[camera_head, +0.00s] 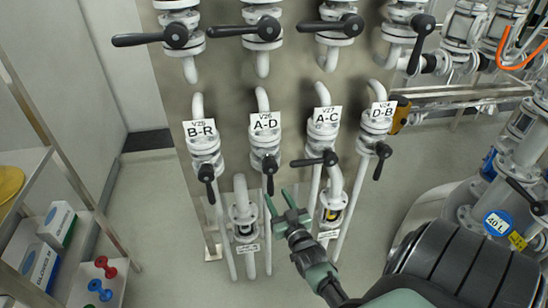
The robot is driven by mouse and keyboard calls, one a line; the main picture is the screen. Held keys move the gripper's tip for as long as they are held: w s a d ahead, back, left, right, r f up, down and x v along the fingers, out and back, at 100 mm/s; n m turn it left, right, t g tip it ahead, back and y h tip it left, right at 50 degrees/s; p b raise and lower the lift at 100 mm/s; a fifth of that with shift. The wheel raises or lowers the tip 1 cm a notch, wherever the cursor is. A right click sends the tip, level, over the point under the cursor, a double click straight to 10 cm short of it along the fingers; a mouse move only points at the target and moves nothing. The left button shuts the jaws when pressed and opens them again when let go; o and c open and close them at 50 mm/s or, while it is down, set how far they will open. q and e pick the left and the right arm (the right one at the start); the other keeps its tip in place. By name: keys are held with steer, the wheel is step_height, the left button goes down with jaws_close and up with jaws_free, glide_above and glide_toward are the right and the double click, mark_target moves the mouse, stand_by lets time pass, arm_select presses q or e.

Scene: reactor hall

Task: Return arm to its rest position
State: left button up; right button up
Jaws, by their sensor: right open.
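My right gripper (286,206) is green and open, with nothing between its fingers. It is in the lower middle of the head view, in front of the lower pipes of the valve panel (230,92). My right arm reaches to it from the lower right. The black handle of the A-D valve (265,143) hangs down just left of the fingers; I cannot tell whether they touch it. The handle of the A-C valve (326,139) lies level, to the right above the gripper. My left gripper is not in view.
The B-R valve (204,148) and D-B valve (376,127) flank these two, handles down. More valves line the panel's top. A shelf (90,255) with boxes stands at left. Large pipes (510,170) and a tank are at right. Floor (165,200) is clear between shelf and panel.

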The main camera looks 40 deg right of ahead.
stand_by(0.5)
steer(key=s+a+f+n+g+y, duration=0.15)
steer(key=s+a+f, duration=0.25)
steer(key=f, duration=0.5)
steer(key=s+a+f+n+g+y, duration=0.1)
steer(key=s+a+f+g+y, duration=0.2)
steer(key=f, duration=0.5)
steer(key=s+a+f+n+g+y, duration=0.1)
steer(key=s+a+f+g, duration=0.1)
steer(key=s+a+f, duration=0.5)
steer(key=s+a+f+n+g, duration=0.1)
steer(key=s+a+f+g, duration=0.1)
steer(key=s+f, duration=0.4)
steer(key=s+a+f+n+g, duration=0.1)
steer(key=s+f+g, duration=0.3)
steer(key=s, duration=0.8)
steer(key=s+a+f+n+g, duration=0.1)
steer(key=s+a+f+g, duration=0.1)
steer(key=s+f, duration=0.5)
steer(key=s+g+y, duration=0.1)
steer(key=s, duration=0.2)
steer(key=shift+a+f, duration=0.3)
steer(key=shift+a, duration=0.05)
steer(key=shift+s, duration=0.2)
steer(key=shift+c, duration=0.6)
steer(key=shift+s, duration=0.1)
